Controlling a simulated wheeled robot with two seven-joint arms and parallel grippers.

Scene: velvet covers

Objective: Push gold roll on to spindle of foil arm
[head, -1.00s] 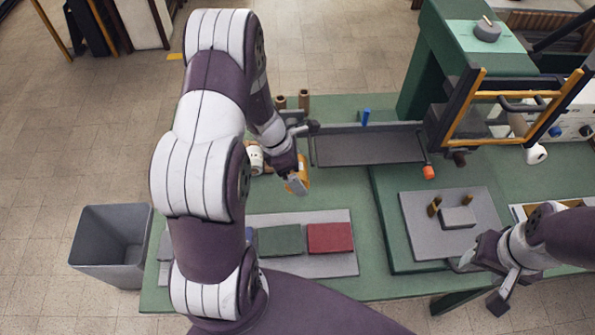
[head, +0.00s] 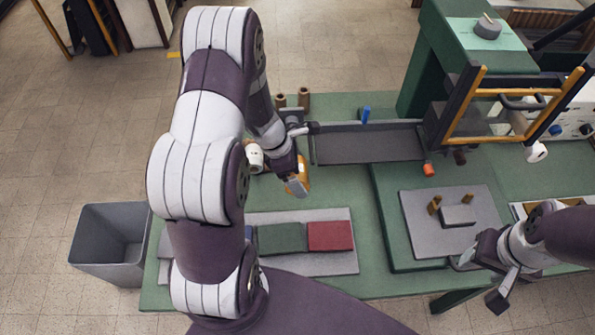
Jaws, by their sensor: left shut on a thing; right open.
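The gold roll (head: 304,174) is in my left gripper (head: 298,186), which is shut on it above the green table, left of the dark foil tray. The gripper partly hides the roll. The foil arm appears to be the dark bar (head: 309,128) at the tray's left end. I cannot clearly make out its spindle, or whether the roll touches it. My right gripper (head: 482,281) is open and empty at the front right, beside the grey plate.
A white roll (head: 254,157) and brown tubes (head: 303,98) stand near my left arm. Green and red covers (head: 329,236) lie in front. A grey bin (head: 105,262) stands left.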

